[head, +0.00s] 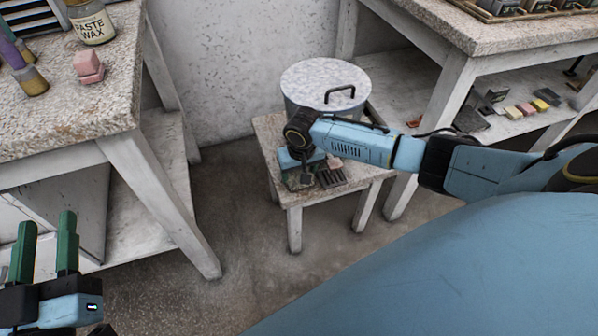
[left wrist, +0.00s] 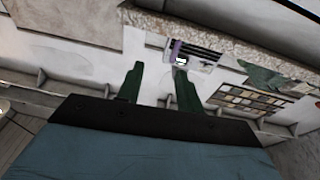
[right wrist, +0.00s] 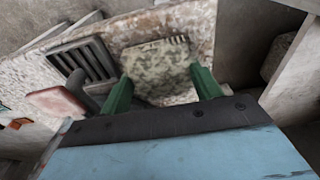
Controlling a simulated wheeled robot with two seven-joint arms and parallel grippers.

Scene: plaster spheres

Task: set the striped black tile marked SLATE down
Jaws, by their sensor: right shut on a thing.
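My right gripper (head: 302,177) is low over a small stool (head: 268,128). In the right wrist view its fingers (right wrist: 160,78) stand on either side of a flat, mottled grey-green tile (right wrist: 157,62), which it grips. A dark piece with stripes or slots (head: 332,177) lies on the stool beside it; it also shows in the right wrist view (right wrist: 75,60). I can read no SLATE marking on either. Whether the held tile touches the stool is unclear. My left gripper (head: 45,245) is open and empty, at the lower left.
A pinkish block (right wrist: 57,102) is near the striped piece. Workbenches stand left (head: 50,125) and right (head: 490,35); the left holds a paste wax jar (head: 91,22) and pink blocks (head: 88,67). Floor is clear between.

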